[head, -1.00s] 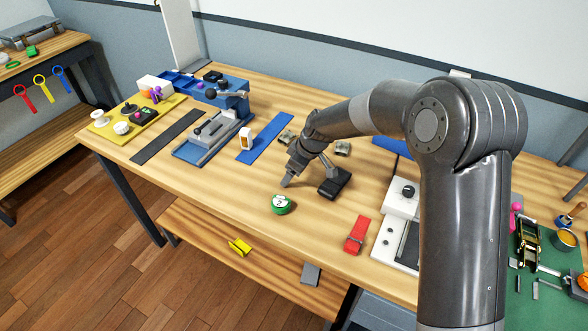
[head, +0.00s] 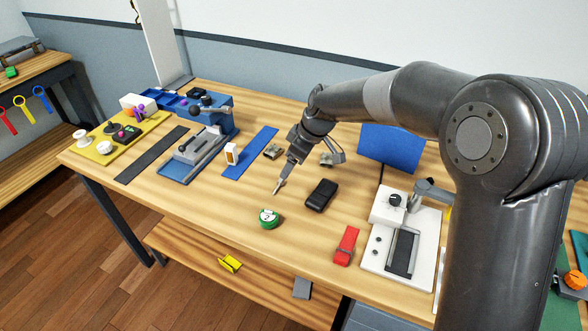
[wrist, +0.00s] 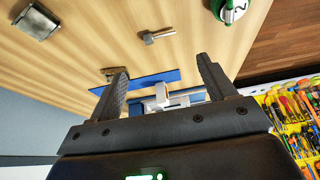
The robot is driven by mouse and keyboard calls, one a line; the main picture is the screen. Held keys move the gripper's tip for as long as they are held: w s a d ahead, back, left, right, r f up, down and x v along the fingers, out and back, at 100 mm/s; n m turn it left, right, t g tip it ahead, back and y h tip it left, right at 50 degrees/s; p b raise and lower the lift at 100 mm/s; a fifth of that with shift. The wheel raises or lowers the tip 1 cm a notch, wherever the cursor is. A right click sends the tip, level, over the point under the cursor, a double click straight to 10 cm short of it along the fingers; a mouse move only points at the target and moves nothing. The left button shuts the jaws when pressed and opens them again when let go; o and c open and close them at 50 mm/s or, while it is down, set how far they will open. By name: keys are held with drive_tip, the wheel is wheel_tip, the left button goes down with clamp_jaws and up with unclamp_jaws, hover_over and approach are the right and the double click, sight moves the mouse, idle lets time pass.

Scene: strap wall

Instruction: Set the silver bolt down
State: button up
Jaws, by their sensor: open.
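The silver bolt (wrist: 158,36) lies on its side on the bare wooden table in the wrist view, apart from both fingers. In the head view a small light piece that looks like it (head: 279,187) shows just at my fingertips. My gripper (wrist: 168,82) is open, with a clear gap between its two dark fingers and nothing held.
A red clip-like block (head: 346,246) and a white fixture (head: 372,270) stand at the right. A blue strip (head: 250,154), a white-and-orange box (head: 231,153) and a blue vise (head: 193,155) are at the left. Bare table surrounds the bolt.

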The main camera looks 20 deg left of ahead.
drive_tip(key=shift+d+r, duration=0.1)
drive_tip(key=shift+r, duration=0.15)
drive_tip(key=shift+d, duration=0.1)
drive_tip(key=s+d+r+m+t+h, duration=0.15)
drive_tip(key=s+d+r+m, duration=0.35)
drive_tip(key=d, duration=0.7)
drive_tip(key=d+r+m+t+h, duration=0.1)
drive_tip(key=d+r+m+t, duration=0.15)
drive_tip(key=d+r, duration=0.65)
drive_tip(key=s+d+f+m+t+h, duration=0.1)
drive_tip(key=s+d+m+h, duration=0.1)
drive_tip(key=s+d+m, duration=0.8)
drive_tip(key=s+d, duration=0.6)
drive_tip(key=d, duration=0.4)
drive_tip(key=shift+s+d+f+t, duration=0.2)
drive_tip(key=shift+s+f+t, duration=0.1)
drive_tip(key=shift+s+f, duration=0.1)
